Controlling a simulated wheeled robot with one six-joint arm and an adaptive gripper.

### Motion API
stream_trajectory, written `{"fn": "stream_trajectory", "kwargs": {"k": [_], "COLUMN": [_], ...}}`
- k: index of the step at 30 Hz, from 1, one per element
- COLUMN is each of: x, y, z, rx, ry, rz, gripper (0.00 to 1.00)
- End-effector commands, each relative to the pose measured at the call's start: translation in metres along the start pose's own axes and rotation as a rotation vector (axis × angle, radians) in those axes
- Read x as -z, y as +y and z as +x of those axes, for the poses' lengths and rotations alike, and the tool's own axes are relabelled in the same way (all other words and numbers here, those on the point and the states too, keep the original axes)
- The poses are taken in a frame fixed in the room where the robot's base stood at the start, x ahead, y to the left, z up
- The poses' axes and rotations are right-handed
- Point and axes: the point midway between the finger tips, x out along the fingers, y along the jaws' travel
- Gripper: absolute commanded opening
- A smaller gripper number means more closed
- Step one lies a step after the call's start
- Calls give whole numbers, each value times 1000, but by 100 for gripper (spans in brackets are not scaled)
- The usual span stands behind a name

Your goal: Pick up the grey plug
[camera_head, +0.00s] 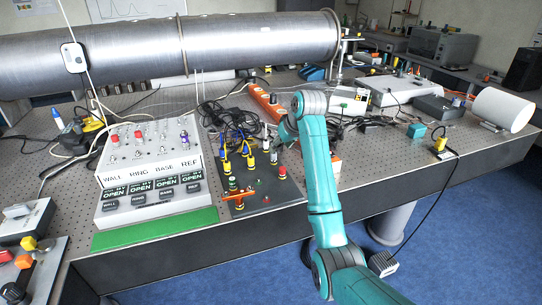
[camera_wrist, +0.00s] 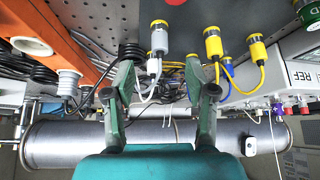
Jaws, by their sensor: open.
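The grey plug (camera_wrist: 158,40), a light grey cylinder with a yellow end and a pale cable, stands on the dark panel in the wrist view. My gripper (camera_wrist: 160,66) is open, with its two green fingers apart below the plug in the picture. The plug lines up with the gap between the fingers, and its pale cable runs down into that gap. Nothing is clearly held. In the head view my arm reaches the right side of the dark panel (camera_head: 262,200), and the gripper's fingers cannot be made out clearly there.
Yellow plugs with yellow and blue cables (camera_wrist: 213,42) stand right of the grey plug in the wrist view. An orange bar (camera_wrist: 62,38) is at the left. Loose black cables lie behind.

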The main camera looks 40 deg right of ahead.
Motion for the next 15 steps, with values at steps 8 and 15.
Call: {"fn": "stream_trajectory", "kwargs": {"k": [8,15], "x": [0,1], "y": [0,0], "z": [33,54], "rx": [0,0], "ry": [-1,-2], "rz": [0,0], "gripper": [55,55]}}
